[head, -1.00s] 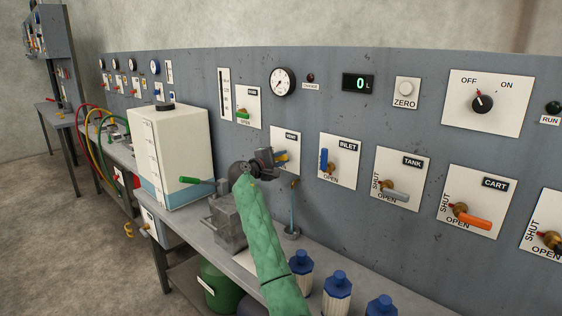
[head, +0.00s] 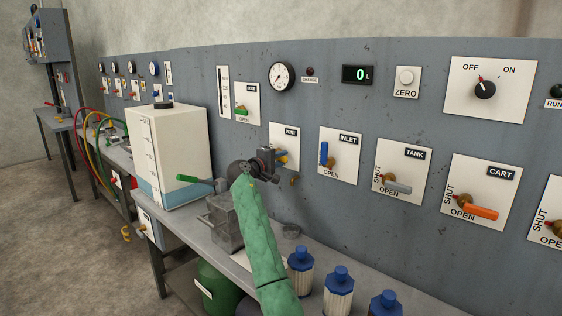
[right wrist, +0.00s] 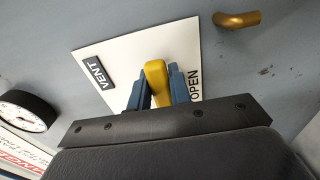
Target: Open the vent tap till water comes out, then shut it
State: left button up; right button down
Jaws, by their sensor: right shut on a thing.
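The vent tap has a yellow lever (right wrist: 156,82) on a white plate (right wrist: 120,60) marked VENT and OPEN. In the right wrist view the lever lies across the plate, not pointing at the word OPEN. My right gripper (right wrist: 158,90) is shut on the lever, with a blue finger on each side. In the head view the gripper (head: 278,160) hides part of the VENT plate (head: 290,136). A brass spout (head: 293,181) sticks out of the panel below the tap, and no water shows under it. A small round cup (head: 291,231) stands on the bench below. My left gripper is out of view.
The INLET tap (head: 324,153), TANK tap (head: 397,187) and CART tap (head: 480,212) sit to the right on the panel (head: 340,220). A white tank (head: 175,150) stands left. The display (head: 359,75) reads 0.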

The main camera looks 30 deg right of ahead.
aim_at(279, 160)
jog(key=shift+f, duration=0.15)
jog(key=c, duration=1.3)
grip_release()
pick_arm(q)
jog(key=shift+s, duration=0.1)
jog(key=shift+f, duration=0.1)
pick_arm(e)
jog(key=shift+a, duration=0.1)
jog(key=b+v, duration=0.1)
jog(key=v, duration=0.4)
jog(key=shift+s+a, duration=0.15)
jog(key=shift+a, duration=0.1)
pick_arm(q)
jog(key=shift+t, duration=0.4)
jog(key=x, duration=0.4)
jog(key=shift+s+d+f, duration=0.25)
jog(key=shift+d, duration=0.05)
pick_arm(e)
jog(key=shift+v, duration=1.05)
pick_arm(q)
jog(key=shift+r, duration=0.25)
